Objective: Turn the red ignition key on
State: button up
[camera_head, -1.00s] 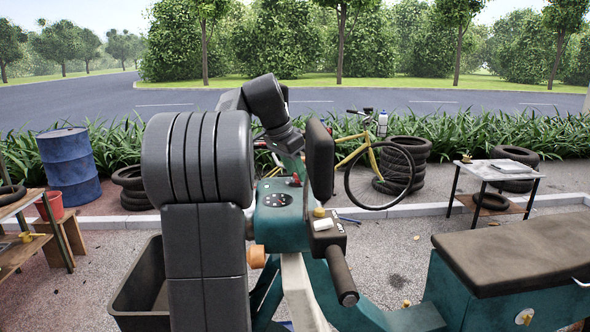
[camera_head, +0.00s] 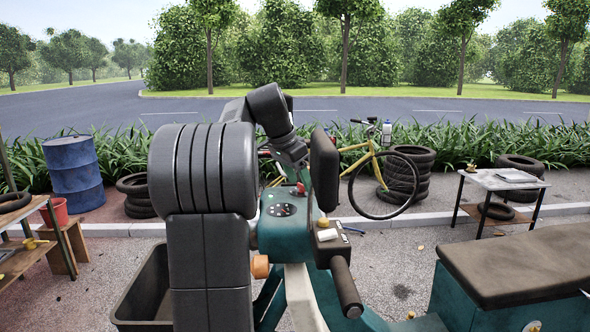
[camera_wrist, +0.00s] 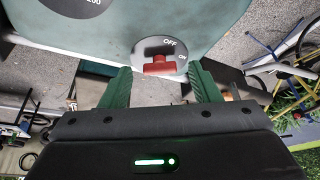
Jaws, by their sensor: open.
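The red ignition key (camera_wrist: 158,67) sits on a pale round plate marked OFF and ON, at the edge of the teal console (camera_wrist: 120,28), in the wrist view. Its wide grip lies level across the picture; I cannot tell for sure which label it is turned to. My gripper (camera_wrist: 162,84) is open, with one green finger on each side of the key and a gap to both. In the head view the key shows as a small red spot (camera_head: 300,188) on the console, close to my gripper, which is mostly hidden by my arm.
A black handlebar grip (camera_head: 346,287) and a dark upright pad (camera_head: 324,170) stand right of the key. A brown seat (camera_head: 520,262) is at the right, a black bin (camera_head: 145,290) at the lower left. A bicycle, tyres and a blue barrel (camera_head: 75,175) stand farther off.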

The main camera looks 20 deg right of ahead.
jog(key=v, duration=1.3)
jog(key=shift+a+r, duration=0.2)
jog(key=shift+r, duration=0.05)
jog(key=x, duration=1.4)
jog(key=shift+r, duration=0.1)
